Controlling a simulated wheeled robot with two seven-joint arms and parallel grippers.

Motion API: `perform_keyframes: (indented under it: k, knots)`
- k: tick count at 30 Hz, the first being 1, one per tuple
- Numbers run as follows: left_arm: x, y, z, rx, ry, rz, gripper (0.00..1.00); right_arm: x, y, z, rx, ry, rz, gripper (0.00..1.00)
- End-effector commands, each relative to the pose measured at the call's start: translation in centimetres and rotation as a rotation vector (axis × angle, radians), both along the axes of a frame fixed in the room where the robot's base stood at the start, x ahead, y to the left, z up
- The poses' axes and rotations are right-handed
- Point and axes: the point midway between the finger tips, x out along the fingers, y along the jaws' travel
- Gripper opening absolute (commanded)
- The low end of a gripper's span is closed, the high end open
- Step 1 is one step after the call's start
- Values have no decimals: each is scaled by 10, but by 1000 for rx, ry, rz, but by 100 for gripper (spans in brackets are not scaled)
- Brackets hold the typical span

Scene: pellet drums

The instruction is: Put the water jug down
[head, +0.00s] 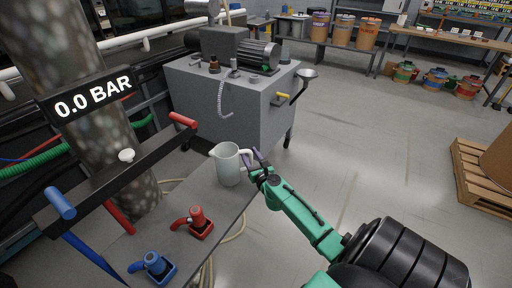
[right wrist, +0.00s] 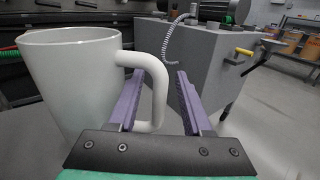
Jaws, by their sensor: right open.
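The white water jug (head: 228,165) stands upright on the grey table (head: 222,205), near its far right edge. My right gripper (head: 256,160) is at the jug's handle side, on the right. In the right wrist view the jug (right wrist: 70,85) fills the left side, and its handle (right wrist: 158,90) reaches between the two purple fingers of my right gripper (right wrist: 160,95). The fingers are apart, with a gap between the handle and the right finger. My left gripper is not in view.
A red-handled valve (head: 200,224) and a blue-handled valve (head: 155,266) sit on the table in front of the jug. A grey machine cabinet (head: 225,105) stands behind. A pipe with a 0.0 BAR display (head: 93,97) is at left. Open floor (head: 370,150) lies to the right.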

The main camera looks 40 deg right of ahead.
Motion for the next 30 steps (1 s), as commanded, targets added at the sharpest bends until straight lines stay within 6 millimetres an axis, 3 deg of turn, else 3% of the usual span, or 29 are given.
perform_keyframes:
  k: [9,13,30]
  knots:
    - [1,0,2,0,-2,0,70,-72,22,-2,2,3,-2,50]
    - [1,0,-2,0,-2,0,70,-92,29,-2,0,1,-2,50]
    - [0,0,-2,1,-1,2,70,-98,31,1,0,0,-2,50]
